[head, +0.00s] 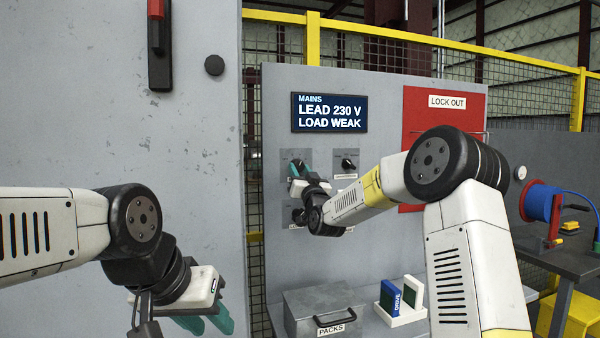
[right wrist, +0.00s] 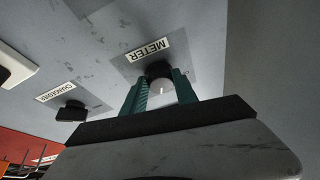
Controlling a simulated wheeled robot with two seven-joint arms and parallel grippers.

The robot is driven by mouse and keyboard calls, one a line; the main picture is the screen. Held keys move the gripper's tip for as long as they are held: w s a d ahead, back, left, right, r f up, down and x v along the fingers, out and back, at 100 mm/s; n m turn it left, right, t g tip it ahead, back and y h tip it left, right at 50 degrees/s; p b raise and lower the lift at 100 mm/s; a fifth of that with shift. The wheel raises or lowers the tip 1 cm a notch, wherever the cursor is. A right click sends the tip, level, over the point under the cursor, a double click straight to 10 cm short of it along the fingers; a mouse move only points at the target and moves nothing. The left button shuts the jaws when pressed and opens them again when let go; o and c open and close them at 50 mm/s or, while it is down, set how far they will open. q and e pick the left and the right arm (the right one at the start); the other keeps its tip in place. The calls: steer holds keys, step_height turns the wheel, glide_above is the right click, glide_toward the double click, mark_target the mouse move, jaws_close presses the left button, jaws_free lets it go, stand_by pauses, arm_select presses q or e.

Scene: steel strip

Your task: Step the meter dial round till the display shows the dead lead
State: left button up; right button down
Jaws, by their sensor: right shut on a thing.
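The display (head: 329,112) on the grey panel reads "MAINS", "LEAD 230 V", "LOAD WEAK". The meter dial (right wrist: 162,90) shows in the right wrist view under a "METER" label, with a pale mark on its face. My right gripper (head: 300,167) is at the panel below the display. Its green fingers (right wrist: 160,92) are shut on the dial, one on each side. In the head view the gripper hides most of the dial. My left gripper (head: 206,323) hangs low on the left, away from the panel, its green fingers apart and cut by the bottom edge.
A second knob (head: 348,164), labelled "CHANGEOVER" in the right wrist view (right wrist: 70,112), sits right of the meter. A red "LOCK OUT" board (head: 416,130) is further right. A "PACKS" box (head: 310,302) and a white holder (head: 404,317) with a blue pack stand below.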

steer(key=m+h, duration=0.1)
steer(key=m, duration=0.1)
steer(key=m+h, duration=0.1)
steer(key=m, duration=0.1)
steer(key=shift+a+m+h, duration=0.2)
steer(key=shift+m+h, duration=0.2)
steer(key=shift+s+a+r+m+h, duration=0.1)
steer(key=shift+m+h, duration=0.55)
steer(key=shift+m, duration=0.85)
steer(key=shift+a+m+h, duration=0.1)
steer(key=shift+m+h, duration=0.55)
steer(key=shift+m, duration=0.85)
steer(key=c, duration=1)
jaws_free()
steer(key=shift+d, duration=0.1)
steer(key=shift+o, duration=0.2)
steer(key=v, duration=0.7)
steer(key=shift+s, duration=0.4)
